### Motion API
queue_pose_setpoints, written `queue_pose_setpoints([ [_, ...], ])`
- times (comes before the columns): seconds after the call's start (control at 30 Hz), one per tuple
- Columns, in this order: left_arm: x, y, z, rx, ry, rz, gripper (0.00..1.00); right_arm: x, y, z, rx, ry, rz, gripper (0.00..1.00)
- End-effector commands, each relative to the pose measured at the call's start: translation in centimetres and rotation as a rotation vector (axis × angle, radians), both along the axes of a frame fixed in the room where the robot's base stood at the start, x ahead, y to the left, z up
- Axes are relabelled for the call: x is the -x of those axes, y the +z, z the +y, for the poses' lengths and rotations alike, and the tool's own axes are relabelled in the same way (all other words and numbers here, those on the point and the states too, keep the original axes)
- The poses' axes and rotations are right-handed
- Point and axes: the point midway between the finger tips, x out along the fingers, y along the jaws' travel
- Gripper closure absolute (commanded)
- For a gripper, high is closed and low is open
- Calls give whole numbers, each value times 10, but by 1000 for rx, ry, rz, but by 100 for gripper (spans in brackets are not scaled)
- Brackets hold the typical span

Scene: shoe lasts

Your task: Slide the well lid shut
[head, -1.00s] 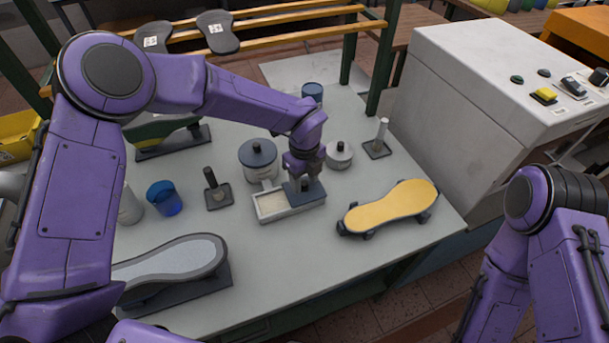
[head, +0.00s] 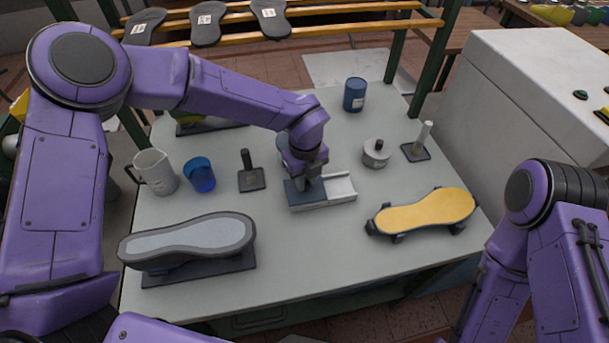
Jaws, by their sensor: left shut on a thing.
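The well is a small white tray (head: 343,188) in the middle of the table. Its dark blue-grey lid (head: 294,194) lies over the left part of the tray, and the right part is a bare, pale channel. My left gripper (head: 309,179) comes down from above and is shut on the lid, at its upright knob, which the fingers mostly hide. No opening shows at the left end. My right arm shows at the right edge, but its gripper is out of view.
A pot behind my left wrist is mostly hidden. A small round tin (head: 376,155), a brush on a stand (head: 419,143) and a yellow-topped sole (head: 425,212) stand to the right. A black-handled tool (head: 250,176), blue cup (head: 200,176), mug (head: 156,172) and grey sole (head: 190,242) stand left.

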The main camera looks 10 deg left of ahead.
Motion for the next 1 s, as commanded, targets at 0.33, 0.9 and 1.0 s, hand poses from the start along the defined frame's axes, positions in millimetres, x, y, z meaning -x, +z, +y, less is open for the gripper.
queue_pose_setpoints([
  [0.33,0,-2,6,-11,6,3,62,0,0,0,1,-1,0,57],
  [0.9,-1,41,5,-4,7,-3,52,0,-15,0,1,-1,0,57],
  [1.0,-1,65,6,-5,8,-2,52,0,-20,0,1,0,0,57],
])
